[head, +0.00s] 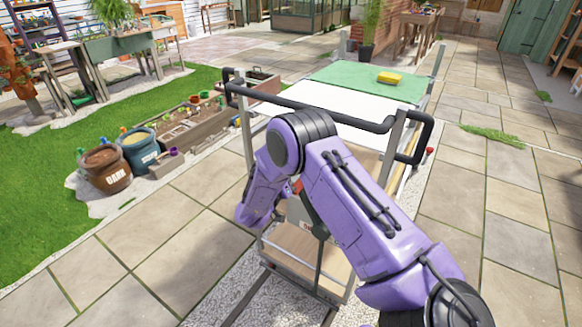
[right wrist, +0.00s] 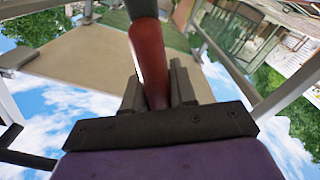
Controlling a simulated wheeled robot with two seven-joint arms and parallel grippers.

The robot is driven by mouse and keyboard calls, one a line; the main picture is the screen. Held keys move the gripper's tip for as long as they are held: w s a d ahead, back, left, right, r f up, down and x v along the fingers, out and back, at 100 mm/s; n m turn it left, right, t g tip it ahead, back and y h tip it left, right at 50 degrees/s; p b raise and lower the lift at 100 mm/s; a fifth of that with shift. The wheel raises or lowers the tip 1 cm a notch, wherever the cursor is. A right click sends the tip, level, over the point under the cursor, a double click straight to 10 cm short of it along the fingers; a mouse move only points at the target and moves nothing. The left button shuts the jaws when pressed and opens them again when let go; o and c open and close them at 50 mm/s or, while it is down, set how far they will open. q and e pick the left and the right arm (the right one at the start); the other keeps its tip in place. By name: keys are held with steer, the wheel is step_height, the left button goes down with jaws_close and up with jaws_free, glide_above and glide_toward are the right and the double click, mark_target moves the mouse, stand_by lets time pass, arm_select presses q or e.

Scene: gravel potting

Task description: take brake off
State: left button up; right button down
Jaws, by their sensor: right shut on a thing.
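The cart (head: 345,101) stands in front of me with a black push bar (head: 300,103) across its near end. A brake lever with a red grip (head: 298,187) and a dark shaft (head: 310,207) shows below the bar, partly covered by my right arm. In the right wrist view the red grip (right wrist: 150,50) runs between the two dark fingers of my right gripper (right wrist: 158,88), which is shut on it. My left gripper is in neither view.
A green mat (head: 345,75) with a yellow sponge (head: 390,78) lies on the cart top. A wooden lower shelf (head: 300,246) is near me. A brown bucket (head: 104,168) and a blue bucket (head: 140,150) stand left beside a planter (head: 195,138). Paving at right (head: 500,215) is clear.

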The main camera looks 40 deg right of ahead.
steer(key=shift+w, duration=0.1)
steer(key=c, duration=1)
jaws_free()
steer(key=shift+w+f, duration=0.15)
steer(key=b+v, duration=0.1)
steer(key=v, duration=0.9)
steer(key=shift+a, duration=0.3)
